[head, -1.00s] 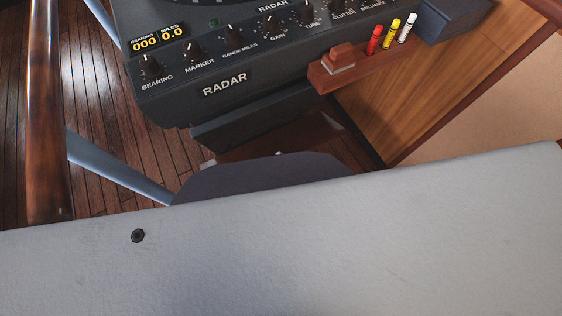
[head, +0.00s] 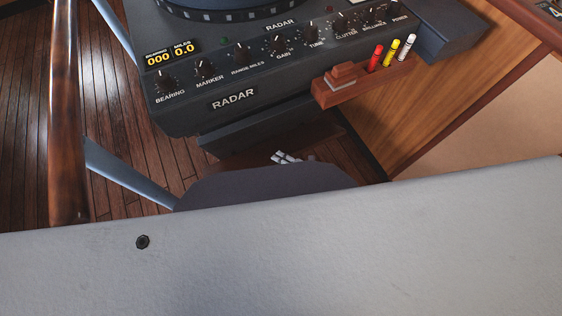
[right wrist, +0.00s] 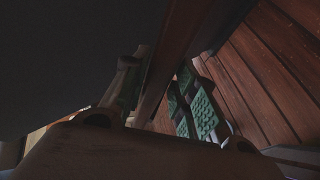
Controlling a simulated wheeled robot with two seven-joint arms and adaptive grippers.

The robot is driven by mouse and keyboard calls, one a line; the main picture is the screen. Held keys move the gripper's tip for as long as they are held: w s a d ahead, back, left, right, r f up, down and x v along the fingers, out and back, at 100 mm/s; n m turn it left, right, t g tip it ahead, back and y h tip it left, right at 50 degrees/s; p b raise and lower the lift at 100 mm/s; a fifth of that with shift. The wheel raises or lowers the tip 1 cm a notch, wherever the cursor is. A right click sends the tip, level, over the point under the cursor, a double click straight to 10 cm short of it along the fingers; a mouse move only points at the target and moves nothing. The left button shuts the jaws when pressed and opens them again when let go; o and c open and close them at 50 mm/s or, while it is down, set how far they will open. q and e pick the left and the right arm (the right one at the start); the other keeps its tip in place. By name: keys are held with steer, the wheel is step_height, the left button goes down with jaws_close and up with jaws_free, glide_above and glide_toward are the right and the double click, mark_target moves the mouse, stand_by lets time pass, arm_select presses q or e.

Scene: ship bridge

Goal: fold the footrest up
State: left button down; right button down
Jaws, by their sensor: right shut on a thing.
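In the right wrist view, the footrest (right wrist: 205,113) shows as dark plates with green ridged treads, right of the middle, above plank flooring. My right gripper (right wrist: 160,100) fills the lower part of that view, its dark body across the bottom. It is shut on what looks like the footrest; the exact contact is lost in shadow. In the head view a small group of pale parts shows just above a dark rounded shape; I cannot tell whether these are gripper or footrest. The rest of the footrest is hidden there. My left gripper is not in view.
A radar console (head: 240,85) stands ahead, with a wooden holder (head: 365,80) of coloured markers on its edge. A brown post (head: 66,130) rises at left. A broad pale panel (head: 300,260) with a black bolt fills the foreground. Plank floor (head: 120,120) is open at left.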

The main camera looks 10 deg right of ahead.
steer(key=shift+w+a+r, duration=0.15)
steer(key=shift+w+r, duration=0.25)
steer(key=shift+r, duration=0.05)
steer(key=c, duration=1.4)
jaws_free()
steer(key=shift+c, duration=0.2)
steer(key=shift+o, duration=0.6)
steer(key=shift+s+f, duration=0.1)
steer(key=shift+f, duration=0.1)
steer(key=shift+s, duration=0.1)
steer(key=v, duration=1.2)
steer(key=shift+f, duration=0.15)
